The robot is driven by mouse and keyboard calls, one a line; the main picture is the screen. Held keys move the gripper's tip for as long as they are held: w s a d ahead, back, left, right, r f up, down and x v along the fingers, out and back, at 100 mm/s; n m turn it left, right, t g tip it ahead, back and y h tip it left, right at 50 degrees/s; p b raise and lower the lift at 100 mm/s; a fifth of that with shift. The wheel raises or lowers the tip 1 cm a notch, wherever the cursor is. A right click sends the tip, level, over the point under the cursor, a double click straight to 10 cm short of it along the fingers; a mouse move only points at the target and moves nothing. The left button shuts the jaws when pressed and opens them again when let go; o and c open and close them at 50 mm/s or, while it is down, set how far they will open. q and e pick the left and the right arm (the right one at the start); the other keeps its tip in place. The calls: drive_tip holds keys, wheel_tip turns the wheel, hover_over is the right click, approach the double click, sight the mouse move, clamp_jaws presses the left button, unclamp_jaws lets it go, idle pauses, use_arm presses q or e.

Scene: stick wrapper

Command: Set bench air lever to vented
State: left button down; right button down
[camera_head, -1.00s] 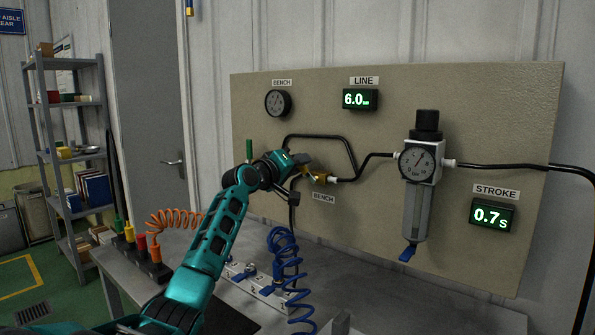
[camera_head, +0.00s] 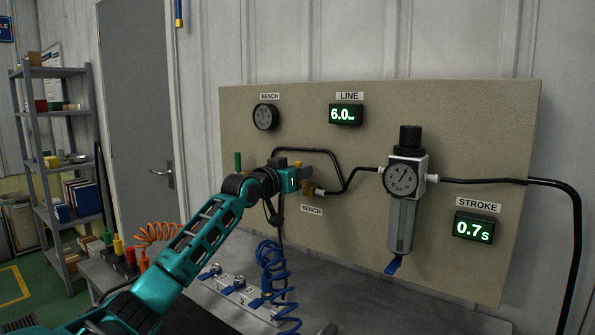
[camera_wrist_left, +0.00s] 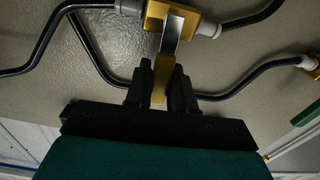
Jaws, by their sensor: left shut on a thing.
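The bench air lever is a flat silver handle (camera_wrist_left: 172,36) with a yellow end, on a brass valve (camera_head: 311,188) above the lower BENCH label. The brass valve body (camera_wrist_left: 156,14) also shows at the top of the wrist view. My left gripper (camera_head: 299,178) is at the panel, just left of the brass valve, and hides most of the lever in the head view. In the wrist view the dark fingers of my left gripper (camera_wrist_left: 163,84) are shut on the lever's yellow end. My right gripper is not in view.
Black air hoses (camera_head: 340,170) run beside the valve to the regulator (camera_head: 402,200) at right. The BENCH gauge (camera_head: 265,117) is above left, the LINE display (camera_head: 346,115) reads 6.0. A blue coiled hose (camera_head: 272,270) and a valve block (camera_head: 235,290) stand on the bench below.

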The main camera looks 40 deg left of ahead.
use_arm(q)
drive_tip(key=shift+d+m, duration=0.2)
drive_tip(key=shift+m, duration=0.2)
drive_tip(key=c, duration=1)
unclamp_jaws()
drive_tip(key=shift+c, duration=0.2)
drive_tip(key=shift+s, duration=0.1)
drive_tip(key=s+d+b, duration=0.1)
drive_tip(key=s+b, duration=0.1)
drive_tip(key=s, duration=1)
drive_tip(key=shift+s+d+b, duration=0.2)
drive_tip(key=shift+s+b, duration=0.1)
drive_tip(key=shift+b, duration=0.1)
